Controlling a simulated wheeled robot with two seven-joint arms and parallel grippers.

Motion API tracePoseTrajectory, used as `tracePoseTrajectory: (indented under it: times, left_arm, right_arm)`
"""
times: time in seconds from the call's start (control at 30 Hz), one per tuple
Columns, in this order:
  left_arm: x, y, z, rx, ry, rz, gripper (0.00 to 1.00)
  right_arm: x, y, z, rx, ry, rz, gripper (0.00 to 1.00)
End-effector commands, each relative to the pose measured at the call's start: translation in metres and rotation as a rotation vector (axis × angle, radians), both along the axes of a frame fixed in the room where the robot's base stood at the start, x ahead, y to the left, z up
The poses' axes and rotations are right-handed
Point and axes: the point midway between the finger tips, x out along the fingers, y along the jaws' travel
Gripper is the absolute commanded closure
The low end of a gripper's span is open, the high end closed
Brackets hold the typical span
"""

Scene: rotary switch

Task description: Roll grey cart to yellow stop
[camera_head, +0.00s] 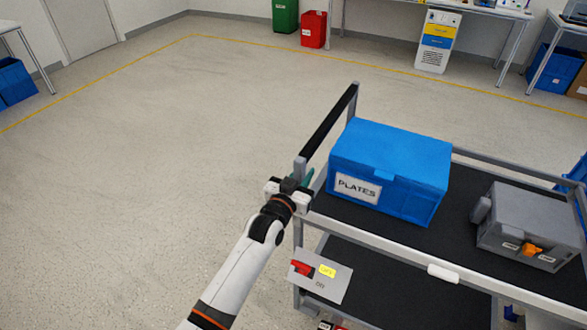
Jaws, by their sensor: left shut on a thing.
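The grey cart (395,240) stands at the right, with grey rails, dark decks and a black handle bar (328,124) on its left end. My left gripper (298,188) is at the near end of that handle bar, by the corner post, and is shut on the cart's handle; the exact contact is partly hidden by the gripper. A grey plate (334,290) with a red rotary switch (301,267) and a yellow label is on the cart's near left side. I cannot make out a yellow stop; a yellow line (120,78) runs along the floor. My right gripper is out of view.
On the cart's top deck are a blue "PLATES" box (392,165) and a grey case (528,226) with an orange latch. Open floor (150,170) lies left of the cart.

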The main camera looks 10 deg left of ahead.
Motion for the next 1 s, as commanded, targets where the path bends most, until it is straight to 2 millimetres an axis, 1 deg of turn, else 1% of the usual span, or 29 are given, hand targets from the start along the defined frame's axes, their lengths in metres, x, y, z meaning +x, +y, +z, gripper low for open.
tracePoseTrajectory:
  times: [0.1, 0.43, 0.47, 0.5, 0.6, 0.87, 1.0]
  left_arm:
    - [-0.0013, -0.0033, 0.0001, 0.0, -0.002, 0.0, 1.0]
    - [-0.0021, -0.0053, -0.0007, 0.0, -0.001, -0.003, 1.0]
    - [-0.0022, -0.0055, -0.0007, 0.0, -0.001, -0.003, 0.76]
    - [-0.0022, -0.0055, -0.0008, 0.0, -0.001, -0.003, 0.69]
    - [-0.002, -0.0049, -0.0007, 0.0, -0.001, -0.002, 0.55]
    - [-0.0019, -0.0038, -0.0002, 0.0, -0.001, -0.001, 0.55]
    - [-0.0098, -0.0007, -0.0011, 0.0, -0.001, 0.0, 0.55]
  right_arm:
    - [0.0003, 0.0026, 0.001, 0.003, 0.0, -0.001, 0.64]
    - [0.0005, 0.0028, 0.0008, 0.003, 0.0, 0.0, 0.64]
    - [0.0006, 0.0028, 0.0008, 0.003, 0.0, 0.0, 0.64]
    - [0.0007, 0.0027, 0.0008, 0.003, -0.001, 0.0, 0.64]
    - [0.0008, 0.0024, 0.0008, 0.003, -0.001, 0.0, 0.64]
    - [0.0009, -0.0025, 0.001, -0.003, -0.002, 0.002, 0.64]
    - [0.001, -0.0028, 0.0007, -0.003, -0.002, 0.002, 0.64]
